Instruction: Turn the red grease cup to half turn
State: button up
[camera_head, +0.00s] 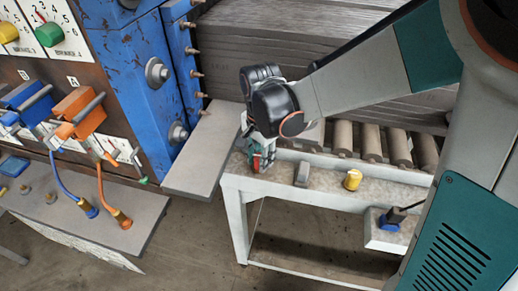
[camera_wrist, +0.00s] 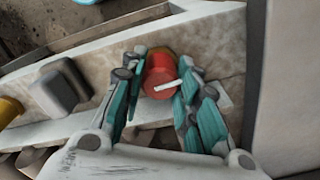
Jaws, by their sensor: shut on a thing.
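The red grease cup (camera_wrist: 160,72) stands at the end of a pale bench rail. It has a white pointer mark (camera_wrist: 168,86) across its top, tilted up toward the right in the wrist view. My gripper (camera_wrist: 160,90) is around the cup, with teal fingers on both sides, shut on it. In the head view my gripper (camera_head: 257,158) reaches down onto the cup at the rail's left end, and hides most of it. Any scale around the cup is hidden or too small to read.
A grey block (camera_head: 302,173) and a yellow cup (camera_head: 353,179) stand along the rail (camera_head: 325,185) to the right. Rollers (camera_head: 371,141) lie behind it. A blue machine frame (camera_head: 150,70) and a grey plate (camera_head: 205,150) stand close on the left.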

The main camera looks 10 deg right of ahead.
jog(key=shift+m, duration=0.5)
jog(key=o, duration=1.1)
jog(key=shift+c, duration=0.2)
jog(key=shift+s+r, duration=0.1)
jog(key=shift+r, duration=3.9)
jog(key=s+d+r+n+t, duration=0.2)
jog(key=s+d+n+t, duration=0.1)
jog(key=s+d+n, duration=0.2)
jog(key=s+d+r+n+t+b, duration=0.1)
jog(key=s+d+n+t, duration=0.3)
jog(key=s+d, duration=0.3)
jog(key=shift+s+d+r+n, duration=0.4)
jog(key=shift+d+n, duration=0.5)
jog(key=shift+d, duration=0.2)
